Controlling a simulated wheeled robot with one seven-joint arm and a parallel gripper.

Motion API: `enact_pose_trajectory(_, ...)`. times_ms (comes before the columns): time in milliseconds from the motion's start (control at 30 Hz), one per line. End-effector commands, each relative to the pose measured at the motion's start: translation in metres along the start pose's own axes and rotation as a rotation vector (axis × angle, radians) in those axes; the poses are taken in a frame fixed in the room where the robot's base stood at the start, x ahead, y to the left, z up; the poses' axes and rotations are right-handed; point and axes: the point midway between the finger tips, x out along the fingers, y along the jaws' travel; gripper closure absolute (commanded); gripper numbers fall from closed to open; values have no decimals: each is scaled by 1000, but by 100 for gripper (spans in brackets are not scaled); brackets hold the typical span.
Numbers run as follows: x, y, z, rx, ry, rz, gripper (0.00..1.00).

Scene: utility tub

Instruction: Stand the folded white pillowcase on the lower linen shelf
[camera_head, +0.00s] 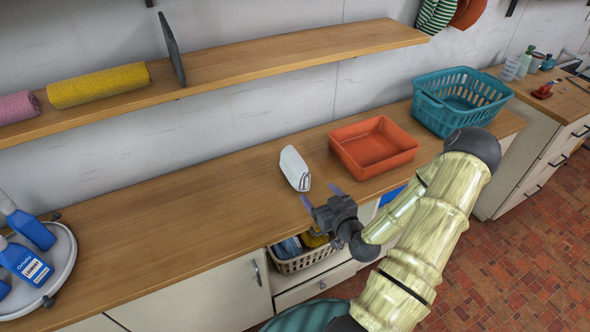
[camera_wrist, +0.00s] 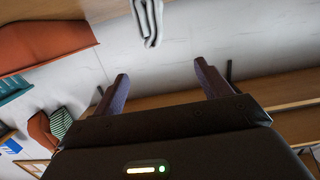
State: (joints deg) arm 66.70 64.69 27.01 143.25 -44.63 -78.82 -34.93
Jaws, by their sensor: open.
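The folded white pillowcase (camera_head: 295,168) stands on the wooden counter (camera_head: 185,225), left of the orange tray. It also shows at the top of the wrist view (camera_wrist: 148,20). My gripper (camera_head: 320,197) is open and empty, just in front of the pillowcase and apart from it. In the wrist view its two fingers (camera_wrist: 160,88) are spread wide with nothing between them. A wooden wall shelf (camera_head: 250,62) runs above the counter; it bears a yellow roll (camera_head: 98,86), a pink roll (camera_head: 18,107) and a dark upright divider (camera_head: 172,50).
The orange tray (camera_head: 340,153) and a teal basket (camera_head: 432,118) stand to the right on the counter. Blue bottles (camera_head: 25,262) stand on a round grey tray (camera_head: 62,268) at left. A filled basket (camera_head: 300,262) sits below the counter. The counter's left-middle is clear.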

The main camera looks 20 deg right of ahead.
Motion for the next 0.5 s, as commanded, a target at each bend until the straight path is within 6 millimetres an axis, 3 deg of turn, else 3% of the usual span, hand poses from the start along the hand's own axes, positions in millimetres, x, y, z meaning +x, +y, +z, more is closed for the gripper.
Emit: enact_pose_trajectory(500, 90, -1, -3, 1, 1, -2, 24)
